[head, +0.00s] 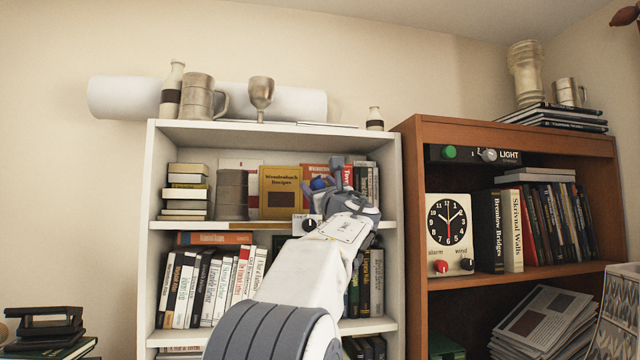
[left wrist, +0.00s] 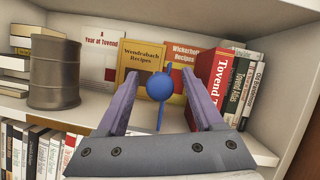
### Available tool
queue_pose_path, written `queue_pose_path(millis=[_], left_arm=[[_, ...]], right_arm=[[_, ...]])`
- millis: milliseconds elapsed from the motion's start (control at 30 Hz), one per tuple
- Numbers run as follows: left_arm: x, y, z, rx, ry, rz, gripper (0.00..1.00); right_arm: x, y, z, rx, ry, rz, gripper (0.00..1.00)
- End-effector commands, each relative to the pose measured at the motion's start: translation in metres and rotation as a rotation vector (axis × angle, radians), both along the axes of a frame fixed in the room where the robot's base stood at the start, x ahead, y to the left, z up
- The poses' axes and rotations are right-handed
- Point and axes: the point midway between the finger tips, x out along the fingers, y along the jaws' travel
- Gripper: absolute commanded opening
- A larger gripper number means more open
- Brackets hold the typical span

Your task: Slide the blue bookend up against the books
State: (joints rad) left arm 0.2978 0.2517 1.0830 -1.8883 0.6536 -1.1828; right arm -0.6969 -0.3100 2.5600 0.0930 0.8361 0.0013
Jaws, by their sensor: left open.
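The blue bookend shows its round blue knob (left wrist: 160,87) and a thin upright blue edge below it in the left wrist view. In the head view its knob (head: 318,184) is partly framed by my gripper. The books, led by a red "Tovend" book (left wrist: 211,82), stand to its right on the same shelf, some leaning. A gap shows between bookend and red book. My left gripper (head: 324,178) is open, one finger on each side of the bookend, with no clear contact. The bookend's foot is hidden behind the gripper body. My right gripper is out of view.
A grey-brown canister (left wrist: 54,72) and stacked books (head: 185,190) stand left on the white shelf (head: 170,226). Face-out books, including yellow "Wendenbach Recipes" (left wrist: 140,68), stand behind the bookend. A small box with a black dial (head: 307,224) sits near my wrist.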

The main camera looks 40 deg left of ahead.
Motion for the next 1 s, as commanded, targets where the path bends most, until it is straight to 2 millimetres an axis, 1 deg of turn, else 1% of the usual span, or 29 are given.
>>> queue_pose_path(millis=[33,67,100,167,200,233,1000], left_arm=[[-0.0002,0.0000,-0.0001,0.000,0.000,0.000,0.69],[-0.0003,0.0000,-0.0002,0.000,0.000,0.000,0.65],[-0.0004,0.0000,-0.0001,0.000,0.000,0.000,0.50],[-0.0004,0.0000,-0.0001,0.000,0.000,0.000,0.27],[-0.0004,0.0000,-0.0001,0.000,0.000,0.000,0.11],[-0.0005,0.0000,-0.0001,0.000,0.000,0.000,0.00],[-0.0006,0.0000,-0.0002,0.000,0.000,0.001,0.00]], right_arm=[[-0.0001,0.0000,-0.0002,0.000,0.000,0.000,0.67],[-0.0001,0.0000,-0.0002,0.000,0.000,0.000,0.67],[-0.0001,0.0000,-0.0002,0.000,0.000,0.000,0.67],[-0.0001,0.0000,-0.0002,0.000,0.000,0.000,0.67],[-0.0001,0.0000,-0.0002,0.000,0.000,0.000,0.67],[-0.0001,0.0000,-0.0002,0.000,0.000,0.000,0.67],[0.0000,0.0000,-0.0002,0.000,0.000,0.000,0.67]])
